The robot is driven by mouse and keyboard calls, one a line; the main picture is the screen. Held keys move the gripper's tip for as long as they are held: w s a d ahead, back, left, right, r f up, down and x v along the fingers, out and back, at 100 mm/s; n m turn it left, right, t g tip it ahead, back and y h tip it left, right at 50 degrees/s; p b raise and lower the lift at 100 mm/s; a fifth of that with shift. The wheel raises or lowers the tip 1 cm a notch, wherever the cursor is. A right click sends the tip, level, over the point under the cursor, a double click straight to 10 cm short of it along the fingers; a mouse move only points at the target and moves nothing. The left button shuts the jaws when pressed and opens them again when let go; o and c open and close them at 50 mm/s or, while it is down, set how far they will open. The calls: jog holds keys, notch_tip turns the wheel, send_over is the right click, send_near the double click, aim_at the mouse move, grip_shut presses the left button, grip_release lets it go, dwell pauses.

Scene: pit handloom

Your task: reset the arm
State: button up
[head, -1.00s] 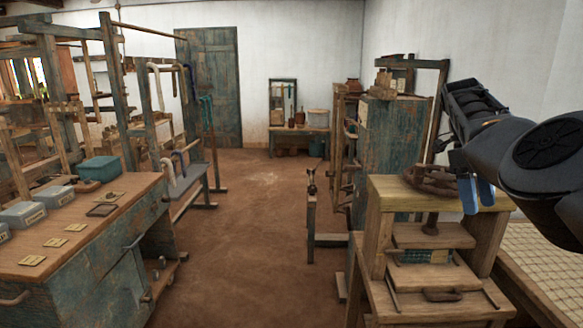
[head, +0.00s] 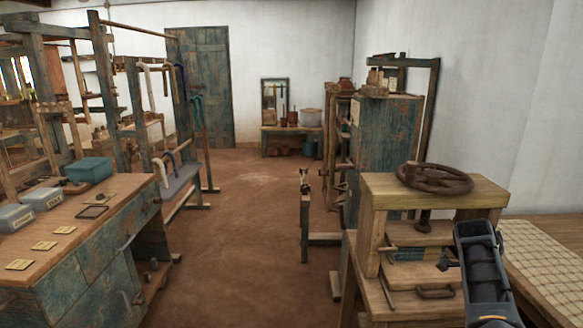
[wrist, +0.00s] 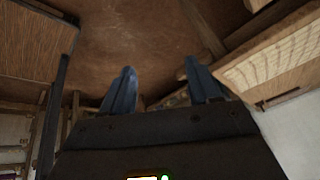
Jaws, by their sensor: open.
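In the head view, a dark part of my own arm shows at the lower right, in front of the wooden screw press (head: 377,208). My gripper's fingertips do not show in the head view. In the wrist view, my gripper (wrist: 157,88) has two blue fingers set wide apart, with nothing between them. Brown floor (wrist: 150,30) shows beyond the fingers.
The press has a rusty handwheel (head: 435,179) on top. A woven mat (head: 560,262) lies to its right. A workbench (head: 110,205) with grey boxes and a teal box (head: 88,170) stands at left.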

jog(key=s+d+f+n+t+h, duration=0.2)
jog(key=s+f+n+t, duration=0.35)
jog(key=s+f, duration=0.8)
jog(key=s+a+f+n+t, duration=0.1)
jog(key=s+a+n+t, duration=0.1)
jog(key=s+a+n, duration=0.3)
jog(key=s+a+f+n+t, duration=0.1)
jog(key=s+a+n+t, duration=0.1)
jog(key=s+n, duration=0.45)
jog(key=s+a+r+n+t+y, duration=0.25)
jog(key=s+a+r, duration=0.25)
jog(key=s+a, duration=0.25)
jog(key=s+a+r+n+t+y, duration=0.1)
jog(key=s+a+r+n+y, duration=0.2)
jog(key=s+a, duration=0.4)
jog(key=s+a+r+n+t, duration=0.1)
jog(key=s+a+r, duration=0.1)
jog(key=r, duration=0.4)
jog(key=s+a+r+n+t+y, duration=0.1)
jog(key=s+a+r, duration=0.1)
jog(key=s+r, duration=0.2)
jog(key=s+a+r+n+t+b, duration=0.1)
jog(key=s+r, duration=0.3)
jog(key=r, duration=0.4)
jog(key=shift+a+r, duration=0.25)
jog(key=shift+a, duration=0.4)
jog(key=shift+w+f, duration=0.1)
